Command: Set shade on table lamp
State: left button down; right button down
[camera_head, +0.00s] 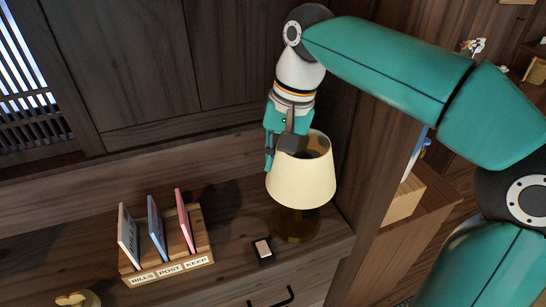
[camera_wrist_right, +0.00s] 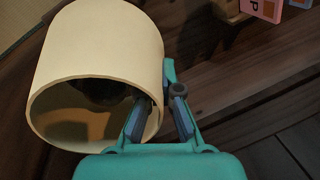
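The cream lampshade (camera_head: 302,180) is upright over the amber lamp base (camera_head: 296,224) at the right end of the wooden surface; I cannot tell whether it rests on the base. My right gripper (camera_head: 280,150) is at the shade's upper left rim. In the right wrist view the shade (camera_wrist_right: 100,50) fills the left side, and my right gripper (camera_wrist_right: 160,108) straddles its wall, one finger inside and one outside. The fingers are close to the wall, but whether they press on it is unclear. My left gripper is not in view.
A wooden letter rack (camera_head: 170,270) with several upright cards stands left of the lamp. A small dark block with a pale top (camera_head: 263,249) lies just in front of the lamp. A wooden wall (camera_head: 150,75) rises behind. A drawer handle (camera_head: 272,297) shows at the front.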

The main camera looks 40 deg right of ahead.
jog(key=shift+b+x, duration=1)
jog(key=shift+x, duration=0.25)
dwell(0.4)
jog(key=c, duration=1.8)
grip_release()
jog(key=shift+s+d, duration=0.15)
jog(key=shift+d, duration=0.05)
jog(key=shift+c, duration=0.2)
jog(key=o, duration=0.6)
jog(key=shift+f, duration=0.1)
jog(key=shift+o, duration=0.2)
